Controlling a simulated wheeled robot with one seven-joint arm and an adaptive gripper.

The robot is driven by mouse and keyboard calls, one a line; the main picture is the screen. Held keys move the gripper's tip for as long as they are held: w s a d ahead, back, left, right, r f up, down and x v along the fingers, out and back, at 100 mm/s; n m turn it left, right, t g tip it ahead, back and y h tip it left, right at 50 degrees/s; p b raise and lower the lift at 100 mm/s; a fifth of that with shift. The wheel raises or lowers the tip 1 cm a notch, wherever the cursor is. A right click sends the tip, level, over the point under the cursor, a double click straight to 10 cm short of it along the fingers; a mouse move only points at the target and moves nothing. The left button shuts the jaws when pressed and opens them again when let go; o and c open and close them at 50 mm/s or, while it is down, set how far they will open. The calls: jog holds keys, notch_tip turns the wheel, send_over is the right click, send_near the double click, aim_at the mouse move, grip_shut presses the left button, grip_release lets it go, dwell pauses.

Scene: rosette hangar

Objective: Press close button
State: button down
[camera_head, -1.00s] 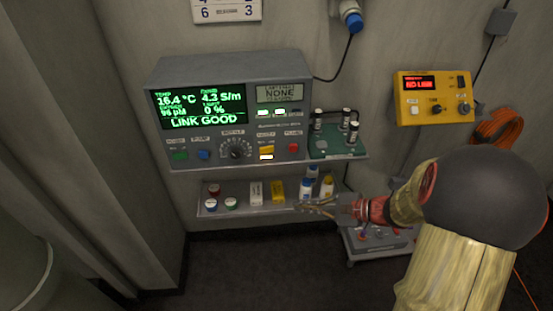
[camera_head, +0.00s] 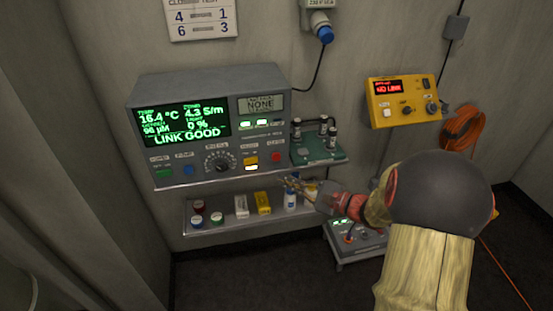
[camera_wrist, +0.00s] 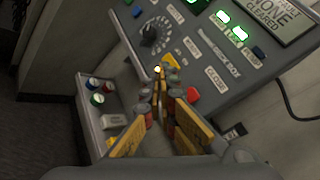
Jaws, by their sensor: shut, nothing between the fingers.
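The close button is the red button (camera_head: 276,157) at the right end of the grey instrument's lower row; in the wrist view the red button (camera_wrist: 193,95) sits beside a label that reads CLOSE. My gripper (camera_head: 287,182) is shut and empty, below and slightly right of the button, in front of the panel's lower edge. In the wrist view my gripper (camera_wrist: 161,74) points toward the panel near the lit amber button (camera_wrist: 171,62), with the red button to the right of its fingers. I see no contact with the button.
The grey instrument (camera_head: 190,87) reads LINK GOOD. A green board (camera_head: 318,154) with upright cylinders stands right of it. A lower shelf (camera_head: 222,222) holds capped jars, boxes and bottles. A yellow box (camera_head: 402,117) on the wall reads NO LINK.

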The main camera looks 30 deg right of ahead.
jog(key=w+d+b, duration=0.1)
jog(key=w+d, duration=0.1)
jog(key=w, duration=0.5)
jog(key=shift+w, duration=0.4)
jog(key=shift+w+d, duration=0.15)
jog(key=shift+w, duration=0.05)
dwell(1.0)
jog(key=shift+w+d+b, duration=0.1)
jog(key=shift+w+b, duration=0.1)
jog(key=shift+b, duration=0.1)
jog(key=shift+w+d, duration=0.1)
jog(key=shift+w, duration=0.35)
dwell(0.7)
jog(key=shift+s, duration=0.1)
jog(key=shift+s+a, duration=0.25)
jog(key=shift+s, duration=0.55)
jog(key=shift+s, duration=0.1)
jog(key=s, duration=0.2)
jog(key=s+a, duration=0.1)
jog(key=s, duration=0.1)
jog(key=shift+s+a, duration=0.2)
jog(key=shift+s, duration=0.1)
